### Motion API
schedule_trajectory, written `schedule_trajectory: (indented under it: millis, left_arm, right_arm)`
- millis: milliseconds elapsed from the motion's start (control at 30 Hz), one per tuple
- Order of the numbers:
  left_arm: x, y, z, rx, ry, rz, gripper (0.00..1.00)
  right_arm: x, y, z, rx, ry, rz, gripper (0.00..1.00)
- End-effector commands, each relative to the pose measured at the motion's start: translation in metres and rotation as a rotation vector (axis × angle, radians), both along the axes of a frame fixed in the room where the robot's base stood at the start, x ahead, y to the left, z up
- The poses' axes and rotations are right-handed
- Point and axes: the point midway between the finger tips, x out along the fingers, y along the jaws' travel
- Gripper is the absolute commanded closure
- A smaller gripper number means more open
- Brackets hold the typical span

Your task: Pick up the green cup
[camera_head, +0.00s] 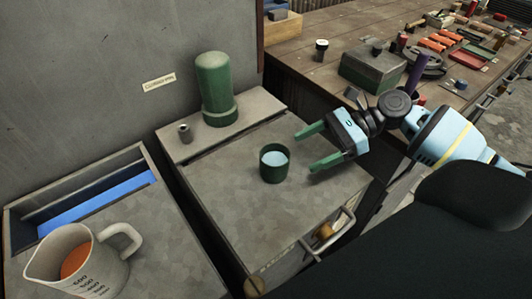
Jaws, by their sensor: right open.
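The green cup (274,163) stands upright on the grey metal surface in the middle of the head view. Something pale blue shows inside it. My right gripper (310,150) comes in from the right with its two green fingers apart. Its fingertips point left toward the cup, just right of it, and nothing is between them. The cup appears apart from both fingers. My left gripper is not in view.
A green cylinder (215,88) and a small metal knob (184,133) stand on the raised back ledge. A measuring jug (78,262) stands front left. A wooden table (325,22) with a green box (375,68) and several tools lies behind right.

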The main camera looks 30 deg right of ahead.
Motion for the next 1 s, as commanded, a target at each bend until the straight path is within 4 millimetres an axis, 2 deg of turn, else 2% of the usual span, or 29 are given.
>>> schedule_trajectory:
  millis: [133, 367, 567, 833, 1000]
  left_arm:
    - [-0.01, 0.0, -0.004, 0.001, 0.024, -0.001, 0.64]
    - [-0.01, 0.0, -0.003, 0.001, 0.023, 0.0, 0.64]
    - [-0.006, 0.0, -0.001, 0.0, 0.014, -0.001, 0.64]
    - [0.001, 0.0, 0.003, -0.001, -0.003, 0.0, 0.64]
    - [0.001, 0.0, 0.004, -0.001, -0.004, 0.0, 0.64]
  right_arm:
    - [0.001, 0.003, -0.001, 0.001, 0.0, 0.001, 0.2]
    - [0.005, 0.022, -0.008, 0.003, -0.001, 0.001, 0.2]
    - [0.006, 0.027, -0.012, 0.0, -0.001, 0.001, 0.2]
    - [0.013, 0.059, -0.025, 0.003, -0.002, 0.0, 0.2]
    - [0.016, 0.069, -0.031, 0.001, 0.0, 0.0, 0.2]
